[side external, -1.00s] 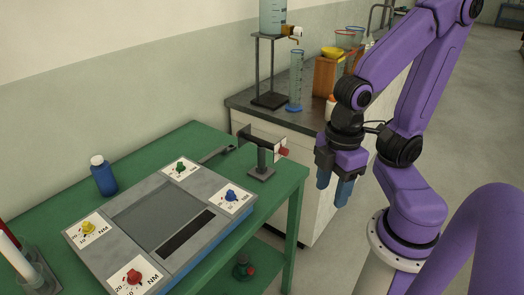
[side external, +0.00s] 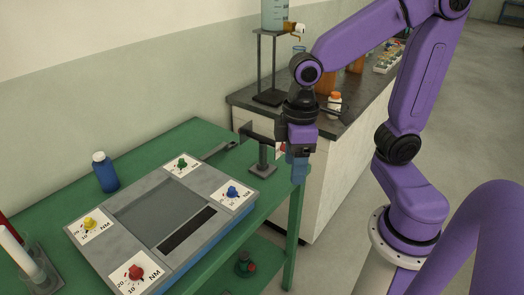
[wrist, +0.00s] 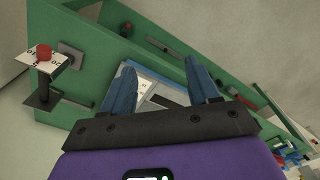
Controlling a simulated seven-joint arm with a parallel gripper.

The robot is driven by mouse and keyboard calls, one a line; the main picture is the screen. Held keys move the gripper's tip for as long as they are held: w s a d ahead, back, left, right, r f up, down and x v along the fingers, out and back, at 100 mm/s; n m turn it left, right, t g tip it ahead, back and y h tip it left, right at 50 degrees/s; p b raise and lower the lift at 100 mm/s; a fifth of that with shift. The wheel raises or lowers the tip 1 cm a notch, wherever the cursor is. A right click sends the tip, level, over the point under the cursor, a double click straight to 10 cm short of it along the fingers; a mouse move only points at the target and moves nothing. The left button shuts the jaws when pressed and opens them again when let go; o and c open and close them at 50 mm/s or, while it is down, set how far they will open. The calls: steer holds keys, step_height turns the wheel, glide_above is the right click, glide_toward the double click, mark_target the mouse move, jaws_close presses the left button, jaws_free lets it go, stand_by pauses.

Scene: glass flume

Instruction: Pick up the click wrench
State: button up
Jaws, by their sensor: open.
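I cannot clearly pick out the click wrench. A thin dark grey tool (side external: 218,151) lies flat at the back of the green table in the side view and may be it, but it is too small to tell. My gripper (side external: 297,176) points down near the table's right end, just right of the small stand. In the wrist view my gripper's two blue fingers (wrist: 160,82) are spread apart, with nothing between them. Part of the grey panel shows beyond the fingers.
A grey panel (side external: 110,242) with coloured knobs and a blue bottle (side external: 105,174) occupy the green table (side external: 205,133). A dark-topped bench (side external: 240,98) stands behind.

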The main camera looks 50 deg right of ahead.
steer(key=w+d+r+m, duration=0.1)
steer(key=w+d+m, duration=0.2)
steer(key=w, duration=0.4)
steer(key=w+d+m, duration=0.3)
steer(key=w, duration=0.3)
steer(key=m, duration=0.5)
glide_above(263, 150)
steer(key=d, duration=0.2)
steer(key=f, duration=1.1)
steer(key=shift+w+a+f, duration=0.1)
steer(key=shift+w+f, duration=0.1)
steer(key=shift+f, duration=0.15)
steer(key=shift+w+a+f, duration=0.1)
steer(key=shift+a+f, duration=0.1)
steer(key=shift+f, duration=1.3)
steer(key=shift+w+a+f, duration=0.1)
steer(key=shift+a+f, duration=0.1)
steer(key=shift+f, duration=1.25)
steer(key=shift+r, duration=0.1)
jaws_close()
